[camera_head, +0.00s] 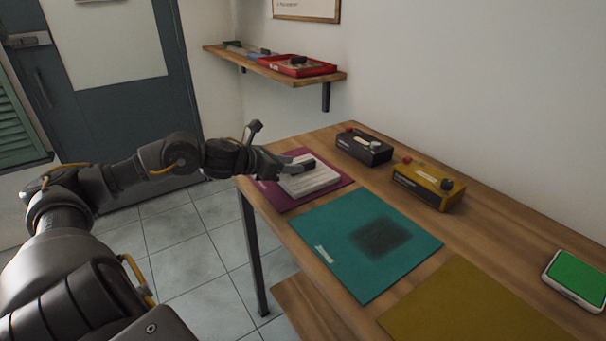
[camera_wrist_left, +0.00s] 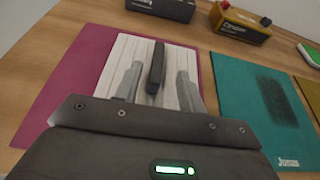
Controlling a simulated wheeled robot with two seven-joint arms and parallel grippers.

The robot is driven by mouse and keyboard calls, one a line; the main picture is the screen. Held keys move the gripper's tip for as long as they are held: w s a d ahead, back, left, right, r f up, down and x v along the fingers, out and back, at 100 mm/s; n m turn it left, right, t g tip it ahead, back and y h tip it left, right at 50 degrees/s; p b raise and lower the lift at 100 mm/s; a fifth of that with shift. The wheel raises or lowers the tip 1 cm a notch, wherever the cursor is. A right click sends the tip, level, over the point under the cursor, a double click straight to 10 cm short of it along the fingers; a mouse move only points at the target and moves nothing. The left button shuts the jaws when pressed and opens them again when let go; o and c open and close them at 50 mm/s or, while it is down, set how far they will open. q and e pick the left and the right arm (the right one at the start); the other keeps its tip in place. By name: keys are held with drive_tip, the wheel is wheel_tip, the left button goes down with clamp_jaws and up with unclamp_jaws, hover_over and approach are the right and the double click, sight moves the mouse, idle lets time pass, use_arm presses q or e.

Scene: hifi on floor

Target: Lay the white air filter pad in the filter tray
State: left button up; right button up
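The white air filter pad (camera_head: 313,180) is a ribbed, flat block lying on a magenta mat (camera_head: 272,197) at the far left end of the table. In the left wrist view the pad (camera_wrist_left: 117,60) has a dark upright grip bar (camera_wrist_left: 156,66) on top. My left gripper (camera_head: 297,167) is over the pad. In the left wrist view its two fingers (camera_wrist_left: 157,82) are apart, one on each side of the bar; I cannot tell whether they touch it. I cannot identify the filter tray with certainty. My right gripper is not in view.
A teal mat (camera_head: 330,262) with a dark square patch (camera_head: 382,238) lies beside the magenta one, then an olive mat (camera_head: 460,310). Behind stand a black box (camera_head: 364,150), a yellow box (camera_head: 425,188) and a green-topped device (camera_head: 576,279). A wall shelf (camera_head: 290,79) holds a red tray (camera_head: 318,70).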

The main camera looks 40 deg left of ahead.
sight(303, 163)
use_arm(q)
drive_tip(key=shift+w+r, duration=0.1)
drive_tip(key=shift+w+p, duration=0.3)
drive_tip(key=shift+p, duration=0.15)
drive_tip(key=p+x, duration=0.1)
drive_tip(key=x, duration=0.2)
drive_tip(key=shift+w+p, duration=0.2)
drive_tip(key=shift+p, duration=0.1)
drive_tip(key=shift+w+f, duration=0.3)
drive_tip(key=shift+w+d+f, duration=0.1)
drive_tip(key=shift+w+f, duration=0.1)
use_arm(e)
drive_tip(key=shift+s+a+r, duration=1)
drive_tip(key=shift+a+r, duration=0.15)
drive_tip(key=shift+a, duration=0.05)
use_arm(q)
clamp_jaws()
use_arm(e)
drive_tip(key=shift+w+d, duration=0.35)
